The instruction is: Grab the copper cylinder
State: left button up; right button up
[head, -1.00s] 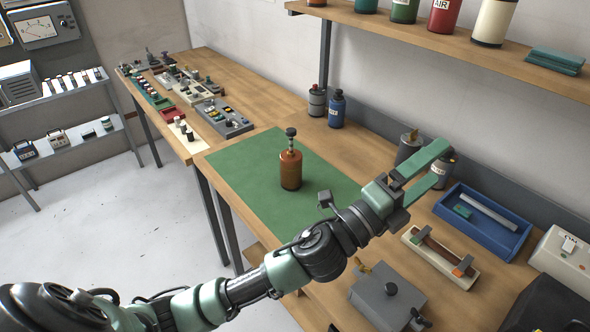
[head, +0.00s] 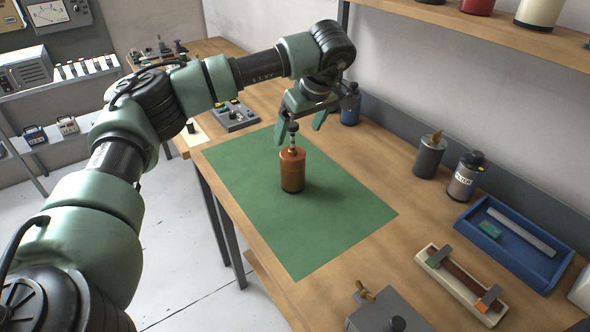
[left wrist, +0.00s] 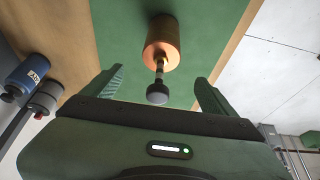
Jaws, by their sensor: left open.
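The copper cylinder (head: 292,171) stands upright on the green mat (head: 340,222), with a thin stem and a dark knob on top. My left gripper (head: 299,134) is open and points down over it, with its fingers on either side of the knob and stem in the head view. In the left wrist view the copper cylinder (left wrist: 163,42) and its dark knob lie ahead, between the two spread fingers (left wrist: 158,90). I cannot tell whether a finger touches it. My right gripper is not in view.
A blue bottle (head: 350,108) stands behind my left gripper. A grey canister (head: 429,156) and a silver canister (head: 465,178) stand at the back right. A blue tray (head: 546,268) and a cream holder (head: 439,283) are to the right. The mat around the cylinder is clear.

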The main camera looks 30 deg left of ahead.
aim_at(292, 148)
pick_arm(q)
jog(key=p+x, duration=0.2)
jog(key=x, duration=0.4)
jog(key=shift+a+f+p, duration=0.25)
jog(key=shift+p, duration=0.05)
jog(key=shift+w+a+f, duration=0.1)
jog(key=shift+f, duration=0.25)
jog(key=shift+r, duration=0.1)
grip_shut()
